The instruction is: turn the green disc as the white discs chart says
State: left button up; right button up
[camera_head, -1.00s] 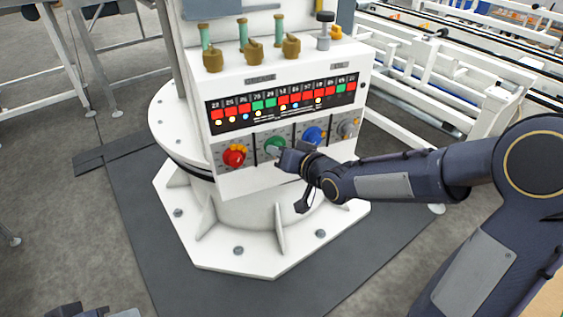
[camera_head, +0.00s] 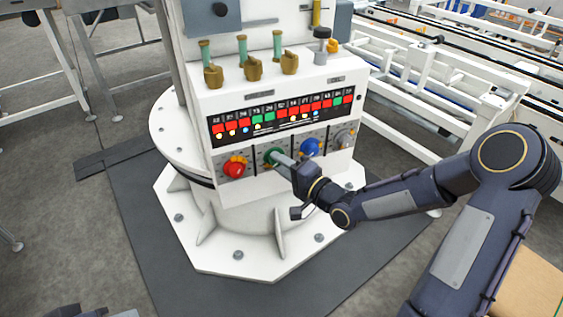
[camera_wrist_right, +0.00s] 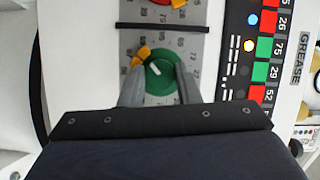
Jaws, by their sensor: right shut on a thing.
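The green disc (camera_head: 273,156) is on the front of the white control box, between a red knob and a blue knob. In the right wrist view the green disc (camera_wrist_right: 160,72) bears a short white mark, with a yellow piece at its upper left and a numbered grey plate around it. My right gripper (camera_head: 280,160) is shut on it, one finger at each side (camera_wrist_right: 160,84). A black chart strip (camera_head: 282,118) above the knobs carries numbers, red and green squares and small coloured dots, too small to read fully. A dark part at the bottom left may be my left gripper (camera_head: 68,311).
Brass-coloured valves (camera_head: 252,70) stand on the box top. A white flanged base (camera_head: 255,255) lies below. White conveyor frames (camera_head: 430,75) stand at the right.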

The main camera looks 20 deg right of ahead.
jog(key=shift+m+t, duration=0.5)
jog(key=shift+m, duration=0.4)
jog(key=o, duration=1)
jog(key=shift+f, duration=0.1)
jog(key=shift+s+d, duration=0.1)
jog(key=p+v, duration=0.1)
jog(key=v, duration=0.6)
jog(key=shift+s+d, duration=0.15)
jog(key=shift+s, duration=0.1)
